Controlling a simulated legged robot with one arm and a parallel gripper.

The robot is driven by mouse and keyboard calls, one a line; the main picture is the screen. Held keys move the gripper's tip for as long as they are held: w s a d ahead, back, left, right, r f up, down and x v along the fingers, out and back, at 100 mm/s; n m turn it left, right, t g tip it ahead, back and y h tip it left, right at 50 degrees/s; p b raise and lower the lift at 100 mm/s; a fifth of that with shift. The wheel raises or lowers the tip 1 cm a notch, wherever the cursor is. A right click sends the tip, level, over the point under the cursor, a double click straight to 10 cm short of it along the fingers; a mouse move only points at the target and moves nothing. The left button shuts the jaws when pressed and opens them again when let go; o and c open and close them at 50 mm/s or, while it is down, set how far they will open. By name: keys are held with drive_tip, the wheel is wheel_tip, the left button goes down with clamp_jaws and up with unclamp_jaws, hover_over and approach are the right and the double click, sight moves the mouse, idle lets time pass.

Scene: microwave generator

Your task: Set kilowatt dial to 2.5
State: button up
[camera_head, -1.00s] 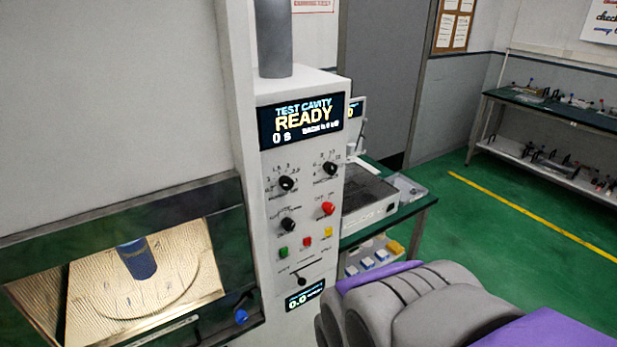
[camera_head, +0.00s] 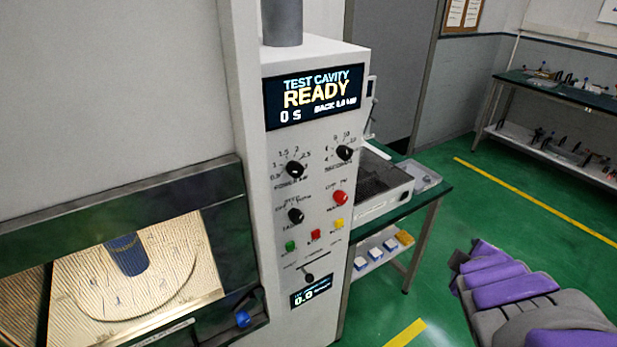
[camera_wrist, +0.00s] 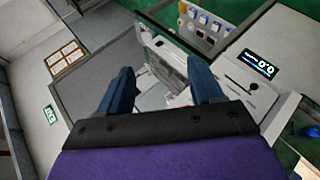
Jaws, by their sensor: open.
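The control panel (camera_head: 263,213) stands upright in the middle of the head view. The kilowatt dial (camera_head: 294,169) is the black knob at upper left, under the display, with a scale from about 0.5 to 2.5 around it. Where its pointer sits is too small to tell. My gripper shows in the wrist view (camera_wrist: 158,85), with two blue fingers apart and nothing between them. It is turned sideways to the panel, and the panel's lower readout (camera_wrist: 262,66) shows at right there. In the head view my arm is at lower right, apart from the panel, and the fingertips are not visible.
A second dial (camera_head: 344,153), a third knob (camera_head: 296,216), a red knob (camera_head: 340,198) and small coloured buttons share the panel. The display (camera_head: 315,97) reads READY. The lit cavity (camera_head: 135,275) is at left. A green table (camera_head: 428,195) stands behind right. Green floor is open at right.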

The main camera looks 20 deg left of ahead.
drive_tip(key=w+a+r+n+t+y+b, duration=0.2)
drive_tip(key=w+a+n+t+y, duration=0.1)
drive_tip(key=w+a+n, duration=0.25)
drive_tip(key=n+g+y, duration=0.2)
drive_tip(key=n+y, duration=1)
drive_tip(key=n, duration=0.4)
approach(298, 173)
drive_tip(key=x, duration=1)
drive_tip(key=shift+a+p, duration=0.15)
drive_tip(key=shift+p, duration=0.2)
drive_tip(key=shift+d+r, duration=0.1)
drive_tip(key=shift+d, duration=0.1)
drive_tip(key=shift+c, duration=0.7)
drive_tip(key=shift+s, duration=0.1)
drive_tip(key=c, duration=0.9)
